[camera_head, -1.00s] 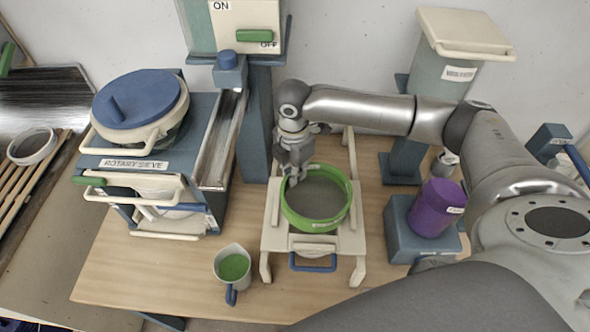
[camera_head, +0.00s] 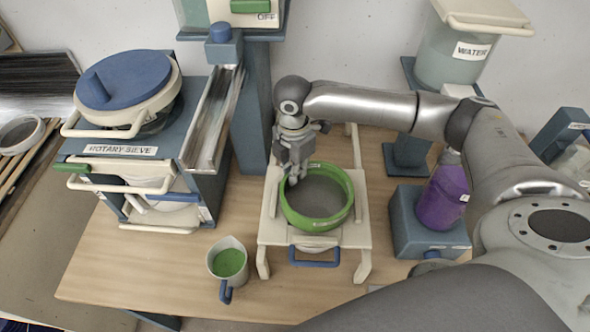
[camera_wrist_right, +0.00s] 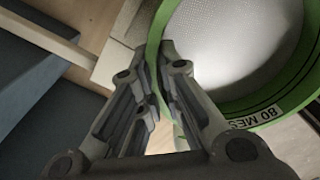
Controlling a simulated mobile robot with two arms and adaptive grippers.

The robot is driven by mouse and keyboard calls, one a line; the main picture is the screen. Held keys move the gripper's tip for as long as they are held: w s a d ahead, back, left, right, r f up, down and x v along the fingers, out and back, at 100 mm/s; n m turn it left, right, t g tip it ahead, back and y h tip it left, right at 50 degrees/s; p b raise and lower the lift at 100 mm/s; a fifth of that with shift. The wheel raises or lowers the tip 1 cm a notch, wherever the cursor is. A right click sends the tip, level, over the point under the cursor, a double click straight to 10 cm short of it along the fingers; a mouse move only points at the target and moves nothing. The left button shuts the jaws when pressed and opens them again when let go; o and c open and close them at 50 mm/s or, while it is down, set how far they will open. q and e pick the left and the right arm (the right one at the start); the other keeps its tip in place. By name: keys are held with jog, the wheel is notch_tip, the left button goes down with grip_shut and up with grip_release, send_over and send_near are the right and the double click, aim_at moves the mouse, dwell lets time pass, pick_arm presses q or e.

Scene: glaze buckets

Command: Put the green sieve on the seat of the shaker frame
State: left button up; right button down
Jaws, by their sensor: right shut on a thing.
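The green sieve (camera_head: 313,223) is a round ring with grey mesh and an "80 MES…" label, readable on its rim in the right wrist view (camera_wrist_right: 300,88). It lies level at the cream shaker frame's seat (camera_head: 355,237), inside the frame's outline. I cannot tell whether its underside fully touches the seat. My right gripper (camera_head: 294,182) is shut on the sieve's rim at its back left. In the right wrist view the fingertips (camera_wrist_right: 170,55) pinch the green wall from both sides. My left gripper is not in view.
A jug of green glaze (camera_head: 228,263) stands front left of the frame. The rotary sieve machine (camera_head: 135,165) is at left. A purple container (camera_head: 443,198) on a blue stand is at right. A blue post (camera_head: 252,120) rises behind. Table is bare between jug and machine.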

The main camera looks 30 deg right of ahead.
jog(key=shift+f, duration=0.55)
jog(key=c, duration=1.5)
grip_release()
jog(key=shift+c, duration=0.2)
notch_tip(320, 180, up, 12)
jog(key=shift+w, duration=0.15)
